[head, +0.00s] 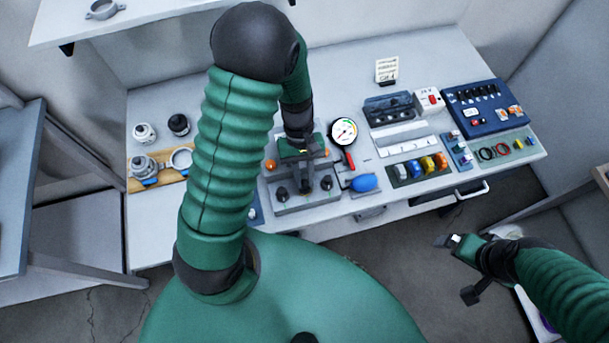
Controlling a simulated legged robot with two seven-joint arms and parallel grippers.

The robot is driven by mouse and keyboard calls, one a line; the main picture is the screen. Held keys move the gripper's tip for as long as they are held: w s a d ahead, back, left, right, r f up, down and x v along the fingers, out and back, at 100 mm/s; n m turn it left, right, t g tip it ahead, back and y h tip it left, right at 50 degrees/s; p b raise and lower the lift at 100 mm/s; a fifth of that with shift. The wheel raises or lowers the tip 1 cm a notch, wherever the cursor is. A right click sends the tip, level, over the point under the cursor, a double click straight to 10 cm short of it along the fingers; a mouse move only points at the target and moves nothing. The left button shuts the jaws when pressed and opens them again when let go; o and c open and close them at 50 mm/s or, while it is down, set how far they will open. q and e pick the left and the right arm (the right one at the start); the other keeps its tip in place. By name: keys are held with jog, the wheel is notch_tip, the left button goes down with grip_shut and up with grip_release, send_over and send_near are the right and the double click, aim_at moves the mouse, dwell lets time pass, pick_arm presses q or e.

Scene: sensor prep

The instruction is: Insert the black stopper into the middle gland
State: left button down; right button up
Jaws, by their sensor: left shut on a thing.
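My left gripper (306,180) points down over the grey fixture block (318,202) near the front of the bench. It is shut on a small dark thing, apparently the black stopper (306,187), mostly hidden by the fingers. It is at the middle of the block, between a dark fitting on the left (281,193) and one on the right (326,182). The middle gland is hidden under the fingers, so I cannot tell whether the stopper is in it or above it. My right gripper (462,268) is open and empty, off the bench's front edge.
A round gauge (344,131) with a red handle and a blue object (364,183) lie right of the block. Coloured parts (427,165) and a blue panel (489,107) are farther right. A wooden board (137,184) with metal fittings is left.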

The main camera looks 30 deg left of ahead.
pick_arm(q)
jog(key=shift+f+b, duration=0.3)
jog(key=shift+f, duration=0.25)
dwell(0.4)
jog(key=c, duration=1.2)
grip_release()
notch_tip(320, 180, up, 7)
jog(key=p, duration=0.7)
jog(key=shift+r, duration=0.1)
